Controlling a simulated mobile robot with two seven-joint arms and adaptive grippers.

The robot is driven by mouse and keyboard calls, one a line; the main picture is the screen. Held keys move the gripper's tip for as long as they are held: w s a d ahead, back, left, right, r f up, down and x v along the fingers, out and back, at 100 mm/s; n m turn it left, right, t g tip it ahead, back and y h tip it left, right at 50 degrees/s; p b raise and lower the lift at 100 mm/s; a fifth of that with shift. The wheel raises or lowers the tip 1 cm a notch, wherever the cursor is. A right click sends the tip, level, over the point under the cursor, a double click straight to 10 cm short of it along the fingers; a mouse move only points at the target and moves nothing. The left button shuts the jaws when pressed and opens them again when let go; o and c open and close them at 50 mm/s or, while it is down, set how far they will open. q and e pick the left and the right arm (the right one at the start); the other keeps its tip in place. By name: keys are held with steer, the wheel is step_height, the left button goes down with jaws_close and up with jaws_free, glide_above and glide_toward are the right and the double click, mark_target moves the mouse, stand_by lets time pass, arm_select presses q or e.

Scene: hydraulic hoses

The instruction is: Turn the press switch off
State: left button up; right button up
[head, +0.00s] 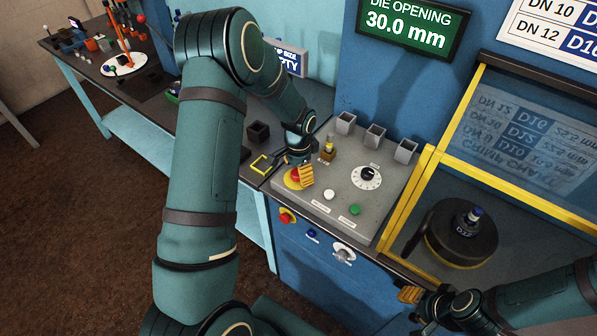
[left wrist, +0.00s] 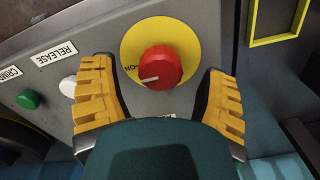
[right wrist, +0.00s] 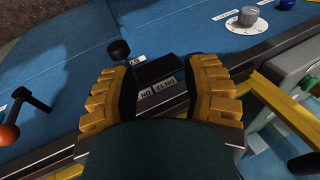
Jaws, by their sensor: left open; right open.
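The press switch is a red round knob on a yellow disc (head: 294,178) on the grey control panel's left side. In the left wrist view the red knob (left wrist: 158,67) has a white line pointing left towards an "ON" label (left wrist: 131,70), partly hidden. My left gripper (head: 305,176) is open above the panel, its fingers on either side of the knob with gaps visible; I cannot tell contact. My right gripper (head: 410,294) is open and empty near the press front, by a black-knobbed lever (right wrist: 118,52).
The panel holds a black dial (head: 367,177), a white button (head: 329,194), a green button (head: 355,209) and grey bins (head: 375,135). Another red knob (head: 286,216) sits on the blue front. A yellow-framed guard (head: 408,205) stands right. A yellow square frame (head: 262,164) lies left.

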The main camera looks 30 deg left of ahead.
arm_select(q)
steer(key=shift+f, duration=0.35)
steer(key=c, duration=1.2)
steer(key=shift+n, duration=0.3)
steer(key=n+b, duration=0.2)
steer(key=n, duration=0.1)
steer(key=shift+n, duration=0.3)
steer(key=n, duration=0.4)
steer(key=shift+r+n+b, duration=0.1)
steer(key=shift+n+b, duration=0.2)
steer(key=shift+b, duration=0.1)
steer(key=n, duration=0.4)
steer(key=shift+a+n, duration=0.1)
steer(key=shift+n, duration=0.2)
steer(key=shift+a+n+p, duration=0.1)
steer(key=shift+n+p, duration=0.5)
steer(key=shift+n, duration=1.6)
